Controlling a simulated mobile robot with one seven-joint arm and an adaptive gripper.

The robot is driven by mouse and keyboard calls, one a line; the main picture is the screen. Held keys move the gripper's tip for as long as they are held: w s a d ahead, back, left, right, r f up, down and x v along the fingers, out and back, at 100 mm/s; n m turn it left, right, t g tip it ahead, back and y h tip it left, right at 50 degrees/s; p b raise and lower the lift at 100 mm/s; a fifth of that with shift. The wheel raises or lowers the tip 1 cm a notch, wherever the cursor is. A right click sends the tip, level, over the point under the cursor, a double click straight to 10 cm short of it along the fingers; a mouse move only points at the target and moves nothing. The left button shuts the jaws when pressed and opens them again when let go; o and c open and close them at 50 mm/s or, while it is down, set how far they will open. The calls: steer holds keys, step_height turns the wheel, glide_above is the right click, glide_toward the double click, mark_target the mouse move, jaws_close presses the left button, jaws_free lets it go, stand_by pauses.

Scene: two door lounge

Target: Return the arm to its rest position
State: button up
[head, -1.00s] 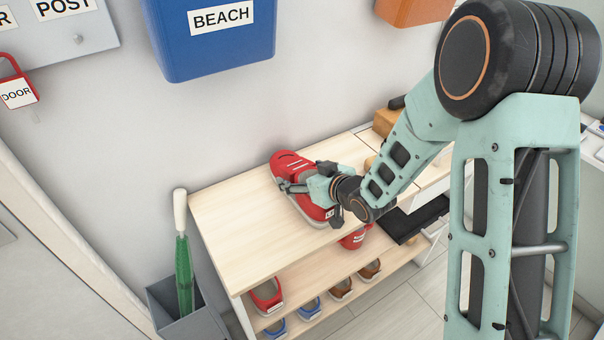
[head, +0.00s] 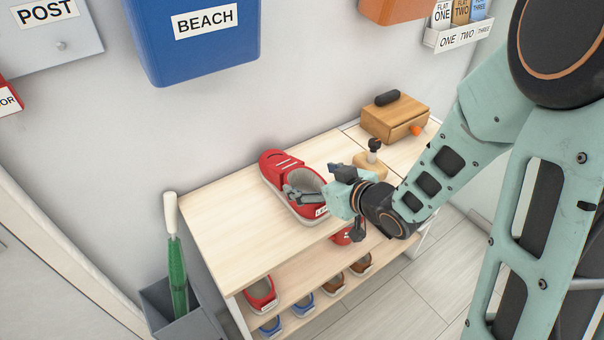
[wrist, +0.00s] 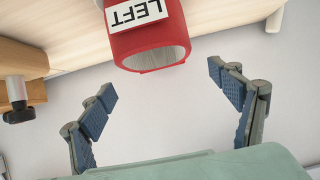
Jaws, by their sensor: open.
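My gripper (head: 322,212) is open and empty, at the heel end of a red shoe (head: 288,178) on the pale wooden bench top (head: 225,205). In the head view one finger overlaps the shoe's opening; I cannot tell if it touches. In the wrist view the two blue-padded fingers are spread wide, with the gap (wrist: 162,80) between them empty. The red heel with a white LEFT label (wrist: 148,35) shows beyond the fingertips, apart from them. My arm reaches in from the right of the head view.
A wooden box (head: 388,125) with an orange knob and a round wooden piece with a dark knob (head: 371,165) stand near the gripper. Shoes (head: 303,303) sit on the lower shelf. A green umbrella (head: 178,275) stands at left. Blue BEACH bin (head: 190,50) hangs above.

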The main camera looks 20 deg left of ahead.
steer(key=shift+v, duration=0.8)
